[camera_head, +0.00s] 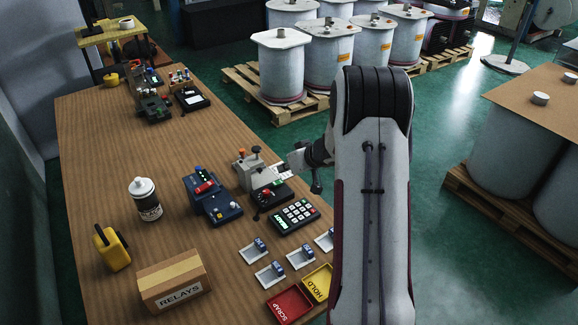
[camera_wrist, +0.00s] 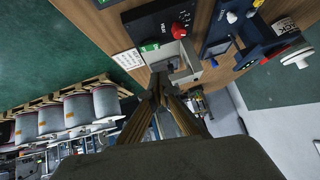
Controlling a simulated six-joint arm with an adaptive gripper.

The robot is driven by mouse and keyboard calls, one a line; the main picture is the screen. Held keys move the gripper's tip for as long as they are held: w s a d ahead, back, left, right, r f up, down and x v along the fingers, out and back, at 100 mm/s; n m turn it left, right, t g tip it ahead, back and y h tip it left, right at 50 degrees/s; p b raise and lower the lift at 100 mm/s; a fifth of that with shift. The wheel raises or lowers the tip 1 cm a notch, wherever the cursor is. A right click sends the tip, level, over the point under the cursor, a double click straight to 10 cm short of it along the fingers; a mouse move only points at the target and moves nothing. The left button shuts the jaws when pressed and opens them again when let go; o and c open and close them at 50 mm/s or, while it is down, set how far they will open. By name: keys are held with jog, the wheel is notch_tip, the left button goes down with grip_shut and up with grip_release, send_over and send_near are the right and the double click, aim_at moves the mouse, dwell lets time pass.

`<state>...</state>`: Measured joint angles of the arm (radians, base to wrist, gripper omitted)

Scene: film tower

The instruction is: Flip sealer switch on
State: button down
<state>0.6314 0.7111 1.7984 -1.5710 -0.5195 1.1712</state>
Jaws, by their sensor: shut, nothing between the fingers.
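A black control box (camera_head: 272,194) with a red knob and a green part sits on the wooden table, against a grey machine (camera_head: 249,172) with an orange-topped knob. In the wrist view the black box (camera_wrist: 158,22) shows its red knob and green part, with the grey machine (camera_wrist: 178,58) just beyond the fingertips. I cannot clearly tell which part is the sealer switch, or its position. My gripper (camera_wrist: 158,82) is shut and empty, its tips close to the grey machine; contact cannot be told. In the head view my arm partly hides the gripper.
A keypad (camera_head: 294,216) stands in front of the black box and a blue device (camera_head: 212,199) to its left. Small white trays (camera_head: 270,274), a red scrap bin (camera_head: 289,304) and a yellow hold bin (camera_head: 318,284) lie nearer.

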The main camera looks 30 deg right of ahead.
aim_at(276, 181)
jog(key=x, duration=0.3)
jog(key=shift+w+f, duration=0.1)
jog(key=shift+f, duration=0.25)
jog(key=shift+a+f, duration=0.15)
jog(key=shift+f, duration=0.7)
jog(key=shift+a+f, duration=0.15)
jog(key=shift+f, duration=0.7)
jog(key=shift+a+f, duration=0.15)
jog(key=shift+f, duration=0.15)
jog(key=shift+d+r, duration=0.1)
jog(key=shift+d, duration=0.7)
jog(key=shift+r, duration=0.2)
